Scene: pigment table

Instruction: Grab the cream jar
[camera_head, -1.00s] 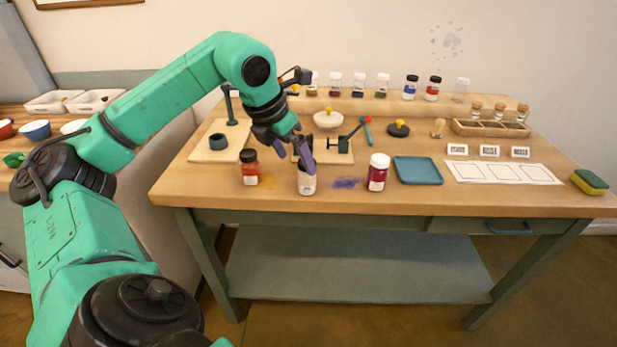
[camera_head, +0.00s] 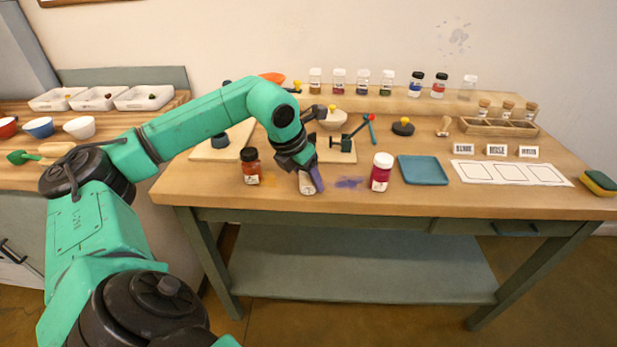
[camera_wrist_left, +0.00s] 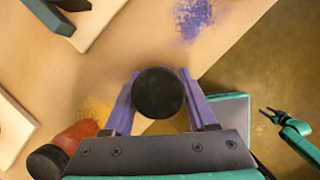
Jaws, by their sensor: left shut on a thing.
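The cream jar (camera_head: 307,187) is at the front of the table, between a red-orange jar and a magenta jar. My left gripper (camera_head: 311,179) is shut on it, with purple fingers on either side. In the head view the jar looks tilted, and the fingers hide its upper part; I cannot tell if its base touches the table. In the left wrist view the jar's round black lid (camera_wrist_left: 158,92) sits between the left fingers (camera_wrist_left: 160,105). My right gripper (camera_wrist_left: 268,114) shows small at the right of the wrist view, its fingers apart and empty.
The red-orange jar (camera_head: 250,167) stands close on the left. The magenta jar (camera_head: 381,172) and a blue tray (camera_head: 422,170) are to the right. A stand with a red-tipped lever (camera_head: 345,140) is behind. The table's front edge is close.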

